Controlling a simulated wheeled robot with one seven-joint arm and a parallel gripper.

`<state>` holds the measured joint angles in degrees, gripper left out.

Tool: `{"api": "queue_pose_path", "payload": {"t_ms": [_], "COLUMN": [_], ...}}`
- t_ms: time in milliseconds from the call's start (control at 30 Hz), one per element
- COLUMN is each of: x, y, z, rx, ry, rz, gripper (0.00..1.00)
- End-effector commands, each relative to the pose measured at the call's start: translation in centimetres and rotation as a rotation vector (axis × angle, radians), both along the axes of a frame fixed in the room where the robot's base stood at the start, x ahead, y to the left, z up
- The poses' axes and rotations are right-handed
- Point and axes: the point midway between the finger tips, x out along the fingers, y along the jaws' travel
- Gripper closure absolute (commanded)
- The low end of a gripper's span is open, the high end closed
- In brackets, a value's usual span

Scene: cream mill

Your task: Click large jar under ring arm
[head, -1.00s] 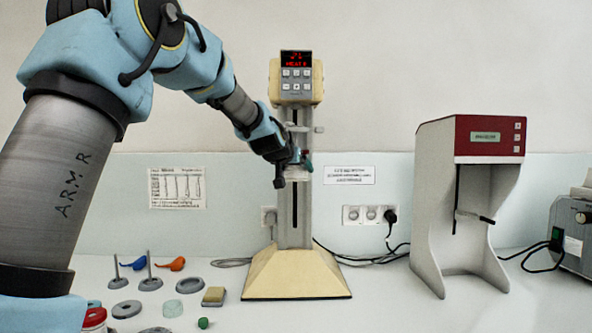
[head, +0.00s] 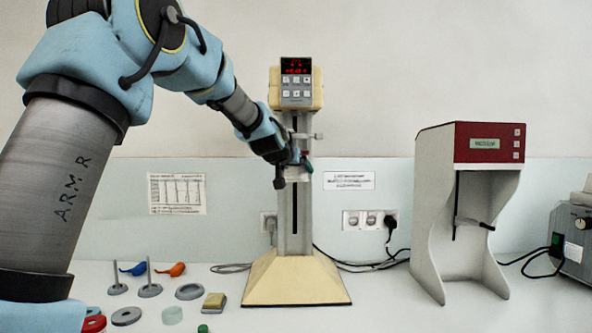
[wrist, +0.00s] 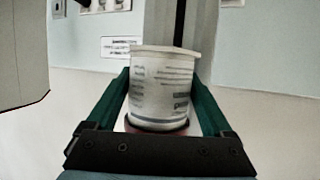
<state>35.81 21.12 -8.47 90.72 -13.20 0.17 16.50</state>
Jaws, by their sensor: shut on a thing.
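A white jar (wrist: 162,88) with printed lettering sits between the green fingers of my gripper (wrist: 160,112) in the wrist view. The jaws are shut on it and it looks upright, with a reddish part at its base. In the head view my gripper (head: 300,165) holds the jar (head: 297,174) in front of the column of the cream mixing stand (head: 295,222), below its display head (head: 296,84). A small arm (head: 306,136) sticks out of the column just above the gripper. I cannot tell whether the jar touches it, since my wrist partly hides that spot.
A red-topped grey machine (head: 470,145) stands to the right, with another grey device (head: 575,245) at the right edge. Cables run behind the stand.

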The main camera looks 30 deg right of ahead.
Motion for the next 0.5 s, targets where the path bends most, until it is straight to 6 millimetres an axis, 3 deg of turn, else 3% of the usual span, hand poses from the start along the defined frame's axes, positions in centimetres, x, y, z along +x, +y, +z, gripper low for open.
{"api": "queue_pose_path", "payload": {"t_ms": [500], "x": [0.0], "y": [0.0], "z": [1.3], "rx": [-0.001], "ry": [-0.001], "rz": [0.000], "gripper": [0.86]}}
